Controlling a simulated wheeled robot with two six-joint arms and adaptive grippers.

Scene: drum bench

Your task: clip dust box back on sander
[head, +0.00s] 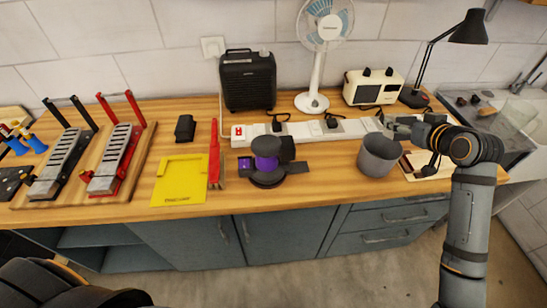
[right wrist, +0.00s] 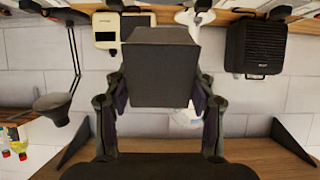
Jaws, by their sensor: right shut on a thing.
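The sander (head: 266,160), black with a purple band, stands upright on the wooden bench near the middle. My right gripper (head: 395,124) reaches in from the right, to the right of the sander and apart from it. In the right wrist view the right gripper (right wrist: 160,98) is shut on a dark grey box (right wrist: 160,72), which looks like the dust box. In the head view a grey bin-like body (head: 378,157) shows just below the gripper; I cannot tell if it is the same thing. My left gripper is not in view; only a dark part of my left arm shows.
Left of the sander are a red bar (head: 214,154), a yellow sheet (head: 180,180) and a small black block (head: 185,128). A lamp (head: 468,28) stands back right.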

